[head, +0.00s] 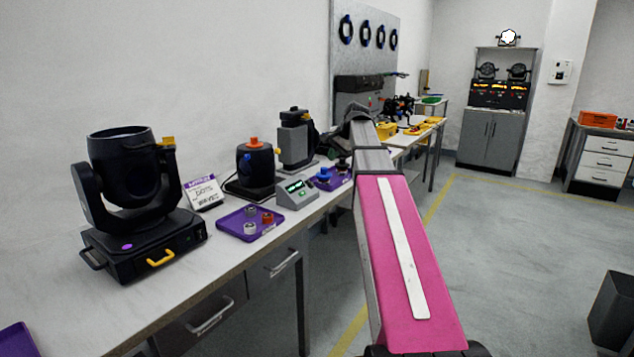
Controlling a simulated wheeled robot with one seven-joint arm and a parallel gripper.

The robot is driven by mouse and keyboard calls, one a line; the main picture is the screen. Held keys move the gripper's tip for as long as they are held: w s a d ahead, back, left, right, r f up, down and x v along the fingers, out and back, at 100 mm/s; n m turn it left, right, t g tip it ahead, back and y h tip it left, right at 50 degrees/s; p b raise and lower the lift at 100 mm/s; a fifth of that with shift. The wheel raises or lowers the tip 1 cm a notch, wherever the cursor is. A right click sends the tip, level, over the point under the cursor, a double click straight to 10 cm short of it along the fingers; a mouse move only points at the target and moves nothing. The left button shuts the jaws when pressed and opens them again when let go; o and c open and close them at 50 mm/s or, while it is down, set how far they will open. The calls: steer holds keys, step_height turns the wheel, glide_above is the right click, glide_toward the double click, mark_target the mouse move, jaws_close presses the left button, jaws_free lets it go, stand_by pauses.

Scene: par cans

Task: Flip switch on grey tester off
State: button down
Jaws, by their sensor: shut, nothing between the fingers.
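The grey tester (297,194) is a small sloped box with a lit green display. It stands on the bench near its front edge, between two purple trays. Its switch is too small to make out, so I cannot tell its position. My pink and grey arm reaches forward to the right of the tester, over the bench's front edge. My gripper cannot be made out; the far end of the arm is hidden behind its own links.
A purple tray (234,220) with small knobs lies left of the tester; another (333,183) lies to its right. A large black moving-head light (129,180), a white sign (203,192) and a dark orange-topped device (255,168) stand on the bench.

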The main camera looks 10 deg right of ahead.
mark_target(313, 186)
steer(key=shift+r, duration=0.25)
steer(key=x, duration=1.4)
steer(key=shift+w+r, duration=0.1)
steer(key=shift+f, duration=0.3)
steer(key=shift+r, duration=0.1)
